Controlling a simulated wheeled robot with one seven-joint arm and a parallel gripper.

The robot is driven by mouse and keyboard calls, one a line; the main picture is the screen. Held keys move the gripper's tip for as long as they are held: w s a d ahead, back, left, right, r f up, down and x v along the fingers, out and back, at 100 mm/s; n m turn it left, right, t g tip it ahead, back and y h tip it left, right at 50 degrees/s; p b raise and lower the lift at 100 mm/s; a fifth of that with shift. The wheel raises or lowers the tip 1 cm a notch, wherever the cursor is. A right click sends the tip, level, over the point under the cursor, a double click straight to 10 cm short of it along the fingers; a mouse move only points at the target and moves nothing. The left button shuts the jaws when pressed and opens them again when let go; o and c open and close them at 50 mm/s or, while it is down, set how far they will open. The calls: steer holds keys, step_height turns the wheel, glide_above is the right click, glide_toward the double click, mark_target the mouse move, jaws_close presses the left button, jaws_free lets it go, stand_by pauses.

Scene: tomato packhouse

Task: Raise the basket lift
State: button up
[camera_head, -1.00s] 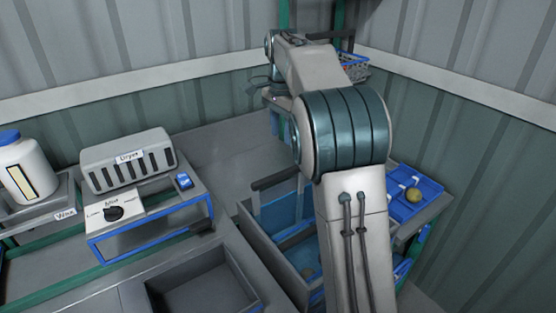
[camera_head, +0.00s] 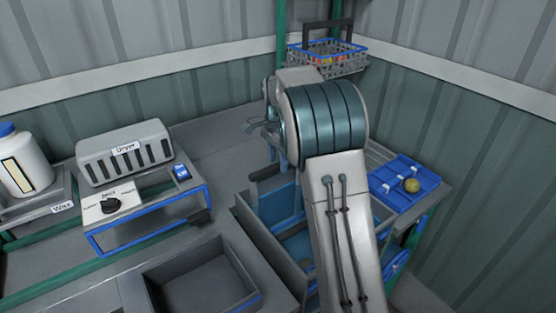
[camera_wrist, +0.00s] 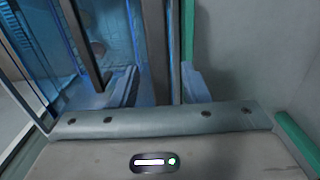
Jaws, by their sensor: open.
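The basket (camera_head: 330,66) is grey mesh with a blue rim and a dark upright handle. It hangs high at the back corner beside a green post (camera_head: 283,30), with red and orange produce in it. My gripper (camera_head: 256,126) is below and left of the basket, apart from it, partly hidden by my arm in the head view. In the wrist view my gripper (camera_wrist: 160,90) is open. A grey-brown upright bar (camera_wrist: 155,45) shows between the fingers, with a green upright (camera_wrist: 187,30) beside it. I cannot tell whether the fingers touch the bar.
Blue-lined tanks (camera_head: 275,203) lie below my arm. A blue tray (camera_head: 390,190) with a yellowish fruit (camera_head: 411,186) stands right. An empty grey bin (camera_head: 200,282) is in front.

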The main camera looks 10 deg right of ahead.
steer(key=shift+f, duration=0.25)
jaws_close()
step_height(320, 180, up, 19)
steer(key=p, duration=1.3)
steer(key=shift+r, duration=0.15)
steer(key=shift+w, duration=0.1)
jaws_free()
steer(key=shift+r, duration=0.1)
